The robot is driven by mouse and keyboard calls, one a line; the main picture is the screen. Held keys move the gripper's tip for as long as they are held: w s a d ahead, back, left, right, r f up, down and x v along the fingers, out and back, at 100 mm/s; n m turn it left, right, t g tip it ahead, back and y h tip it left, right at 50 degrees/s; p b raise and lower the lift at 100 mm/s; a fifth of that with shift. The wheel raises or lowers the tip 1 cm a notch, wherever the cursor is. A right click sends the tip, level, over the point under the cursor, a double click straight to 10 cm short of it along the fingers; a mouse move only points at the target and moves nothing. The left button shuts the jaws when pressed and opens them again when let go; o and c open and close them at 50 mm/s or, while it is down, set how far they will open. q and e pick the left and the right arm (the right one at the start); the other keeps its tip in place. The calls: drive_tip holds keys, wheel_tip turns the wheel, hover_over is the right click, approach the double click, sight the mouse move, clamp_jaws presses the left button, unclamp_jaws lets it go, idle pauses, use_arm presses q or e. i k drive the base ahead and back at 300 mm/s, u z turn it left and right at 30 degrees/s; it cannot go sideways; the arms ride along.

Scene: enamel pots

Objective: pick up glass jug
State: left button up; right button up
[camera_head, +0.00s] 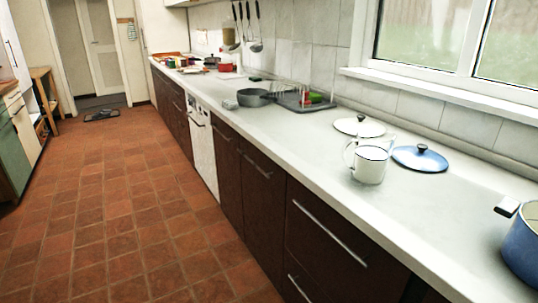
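A clear, faint outline that looks like the glass jug (376,138) shows on the white counter, right of the middle of the head view. Neither of my grippers is in view.
A white lid (345,128) and a blue lid (420,160) lie close by on the counter (300,135). A blue pot (524,245) stands at the right edge. A grey pan (256,97) and a dark tray (290,101) are farther back.

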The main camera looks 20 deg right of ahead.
sight(373, 146)
drive_tip(key=u, duration=0.8)
drive_tip(key=i, duration=1.5)
drive_tip(key=z, duration=3.55)
